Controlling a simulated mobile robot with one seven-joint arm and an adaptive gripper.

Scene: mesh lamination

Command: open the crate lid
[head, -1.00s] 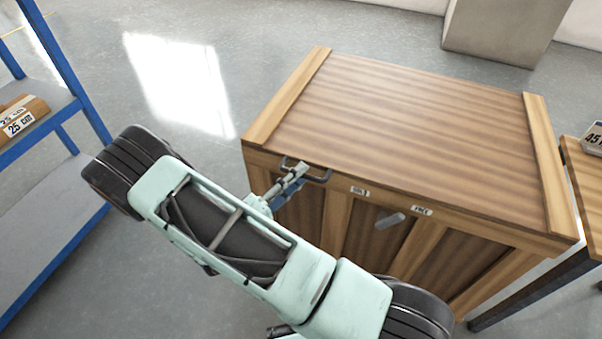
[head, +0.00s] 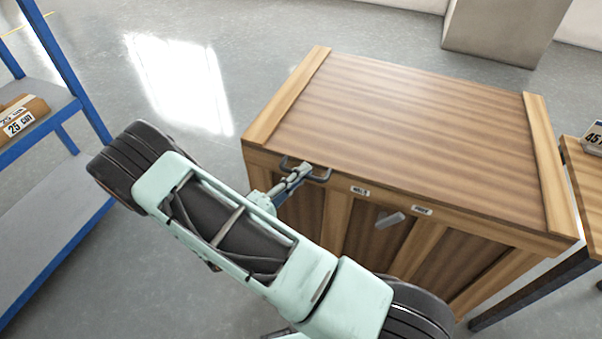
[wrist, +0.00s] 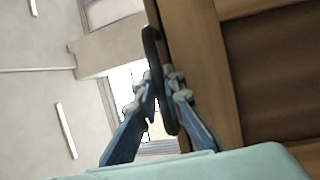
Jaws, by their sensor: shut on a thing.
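The wooden crate (head: 300,215) stands at the centre right of the head view, with its striped lid (head: 410,125) lying flat and closed on top. A dark metal handle (head: 320,177) sticks out from the lid's front edge near the left corner. My gripper (head: 301,172) is at this handle, shut on it. In the wrist view my gripper's blue fingers (wrist: 160,88) close on either side of the dark handle (wrist: 152,50). The crate's wooden front (wrist: 205,70) fills the right of that view. My arm covers the lower left part of the crate front.
A blue shelf rack (head: 62,60) with a labelled box (head: 22,118) stands at the left. A table (head: 585,185) adjoins the crate at the right. The floor behind is clear.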

